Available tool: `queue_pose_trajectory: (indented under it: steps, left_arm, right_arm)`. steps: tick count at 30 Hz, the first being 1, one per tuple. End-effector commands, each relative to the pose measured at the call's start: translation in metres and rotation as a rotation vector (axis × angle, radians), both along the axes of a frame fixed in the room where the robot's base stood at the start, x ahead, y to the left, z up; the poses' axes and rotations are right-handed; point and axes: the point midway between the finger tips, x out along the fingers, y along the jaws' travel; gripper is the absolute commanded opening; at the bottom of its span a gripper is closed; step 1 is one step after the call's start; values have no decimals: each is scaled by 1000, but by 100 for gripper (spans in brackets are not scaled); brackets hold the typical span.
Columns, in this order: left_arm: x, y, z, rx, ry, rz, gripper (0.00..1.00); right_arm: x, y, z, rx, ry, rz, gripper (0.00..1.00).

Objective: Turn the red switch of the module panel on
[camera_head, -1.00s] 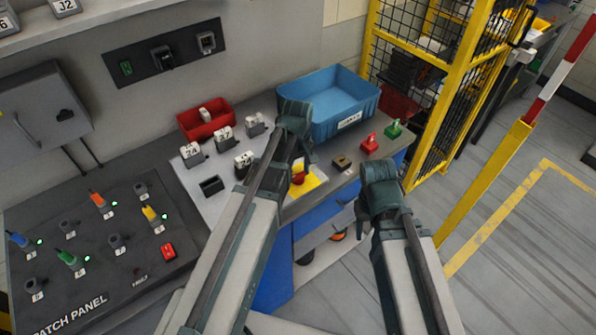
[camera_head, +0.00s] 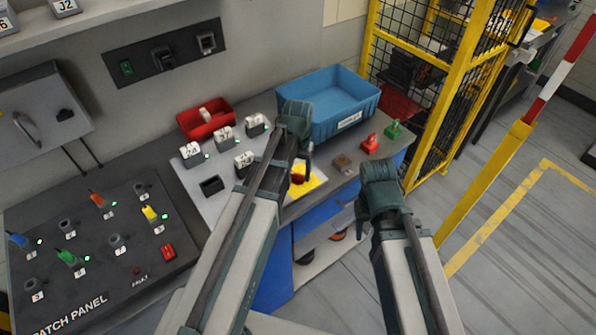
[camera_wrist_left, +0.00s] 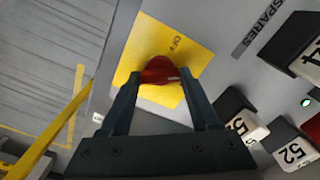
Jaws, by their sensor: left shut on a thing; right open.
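The module panel (camera_head: 222,208) is a light grey plate on the bench with several numbered modules and a yellow square (camera_head: 315,184) at its right end. The red switch (camera_head: 298,179) sits on that yellow square. In the left wrist view its rounded red knob (camera_wrist_left: 160,70) lies between the fingertips, with the word OFF beside it. My left gripper (camera_wrist_left: 163,84) is shut on the red switch; its fingers partly cover it in the head view. My right gripper (camera_head: 358,214) is open and empty, in front of the bench's right part.
A blue bin (camera_head: 345,112) and a red bin (camera_head: 206,126) stand behind the panel. Red (camera_head: 370,143) and green (camera_head: 393,130) items sit at the bench's right. The patch panel (camera_head: 60,285) is at left. A yellow mesh fence (camera_head: 455,110) rises at right.

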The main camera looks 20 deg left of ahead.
Motion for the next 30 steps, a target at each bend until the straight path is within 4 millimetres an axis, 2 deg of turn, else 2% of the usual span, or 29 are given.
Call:
queue_pose_trajectory:
  steps: [15, 30]
  left_arm:
    - [0, 0, 0, 0, 0, -420, 7]
    - [0, 0, 0, 0, 0, -578, 7]
  right_arm:
    - [0, 0, 0, 0, 0, 0, 50]
    - [0, 0, 0, 0, 0, 0, 50]
